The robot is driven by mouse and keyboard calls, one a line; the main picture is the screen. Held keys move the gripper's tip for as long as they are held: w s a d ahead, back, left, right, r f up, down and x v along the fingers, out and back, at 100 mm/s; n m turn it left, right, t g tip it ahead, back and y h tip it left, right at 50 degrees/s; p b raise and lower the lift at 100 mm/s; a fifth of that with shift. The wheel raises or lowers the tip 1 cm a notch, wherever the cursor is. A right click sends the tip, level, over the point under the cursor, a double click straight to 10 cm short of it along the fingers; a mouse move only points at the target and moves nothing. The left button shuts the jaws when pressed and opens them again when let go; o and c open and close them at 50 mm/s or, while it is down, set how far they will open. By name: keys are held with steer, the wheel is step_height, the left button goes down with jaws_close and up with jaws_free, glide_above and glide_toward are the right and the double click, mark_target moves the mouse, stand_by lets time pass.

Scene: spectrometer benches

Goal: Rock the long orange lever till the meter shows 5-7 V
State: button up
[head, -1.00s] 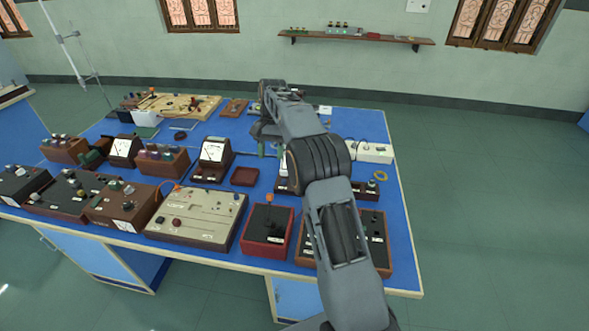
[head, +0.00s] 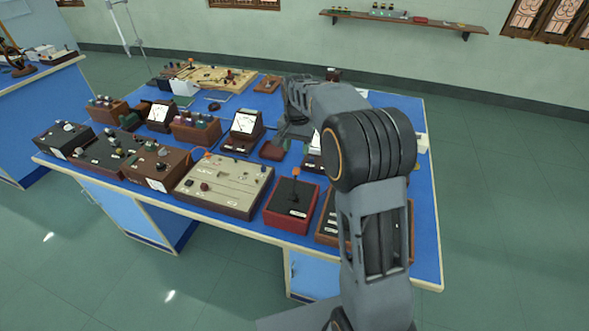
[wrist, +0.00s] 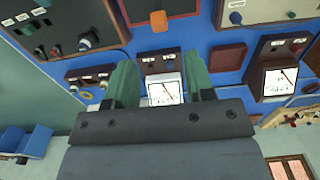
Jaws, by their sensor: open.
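A lever with an orange tip (head: 297,172) stands on a red box with a black top (head: 291,204) at the bench front. The orange tip (wrist: 158,20) is also at the top of the wrist view. Another orange knob (head: 208,156) is on the cream panel box (head: 222,187). My gripper (wrist: 160,75) is open and empty, its green fingers apart, above the bench and behind the red box. A white-faced meter (wrist: 163,93) shows between the fingers, and a second meter (wrist: 278,80) is at the right. Their readings are too small to tell. In the head view, my arm hides part of the bench's right side.
More meters, one at the left (head: 158,112) and one in the middle (head: 245,124), stand behind the front row. Brown control boxes (head: 157,169) crowd the front left. A small dark red tray (head: 272,150) lies near my gripper. Floor is open to the right.

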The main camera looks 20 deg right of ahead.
mark_target(297, 168)
step_height(297, 168, down, 10)
steer(key=shift+r+p, duration=0.25)
steer(key=shift+p, duration=0.15)
